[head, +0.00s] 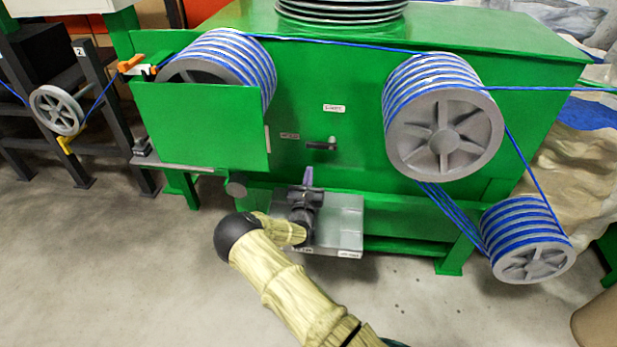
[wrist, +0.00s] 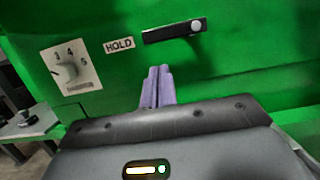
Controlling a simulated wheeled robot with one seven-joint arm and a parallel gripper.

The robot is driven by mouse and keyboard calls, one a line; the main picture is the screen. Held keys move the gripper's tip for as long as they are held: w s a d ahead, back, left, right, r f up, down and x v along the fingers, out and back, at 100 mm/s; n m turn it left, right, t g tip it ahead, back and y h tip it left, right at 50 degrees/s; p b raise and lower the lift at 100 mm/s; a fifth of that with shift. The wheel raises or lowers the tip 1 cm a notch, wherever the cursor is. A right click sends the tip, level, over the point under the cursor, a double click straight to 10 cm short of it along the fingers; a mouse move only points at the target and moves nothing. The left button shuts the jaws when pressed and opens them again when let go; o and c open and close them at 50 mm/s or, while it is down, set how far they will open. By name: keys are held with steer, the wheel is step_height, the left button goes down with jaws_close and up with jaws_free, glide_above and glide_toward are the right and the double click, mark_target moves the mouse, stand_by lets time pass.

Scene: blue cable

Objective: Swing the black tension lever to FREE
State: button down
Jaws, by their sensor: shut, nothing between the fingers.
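The black tension lever (head: 321,145) is on the green front of the machine. In the wrist view the lever (wrist: 172,32) lies nearly level, with a pale round piece at its right end. Its left end points toward the HOLD label (wrist: 119,45). A white label (head: 334,107) sits above the lever in the head view, too small to read surely. My gripper (head: 308,175) is in front of the machine, below the lever. Its purple fingers (wrist: 157,86) are shut together, empty, and appear apart from the lever.
A numbered dial plate (wrist: 71,70) is left of HOLD. A green guard panel (head: 200,125) stands forward at left. Blue cable wraps a large pulley (head: 440,135) at right and a lower pulley (head: 530,262). A grey tray (head: 340,225) lies beneath my gripper.

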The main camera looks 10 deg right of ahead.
mark_target(322, 143)
steer(key=x, duration=0.7)
steer(key=shift+w+b, duration=0.15)
steer(key=shift+b, duration=0.25)
steer(key=shift+a+r, duration=0.1)
steer(key=shift+r, duration=0.05)
steer(key=shift+w+r+m, duration=0.1)
steer(key=shift+m, duration=0.2)
steer(key=shift+w, duration=0.1)
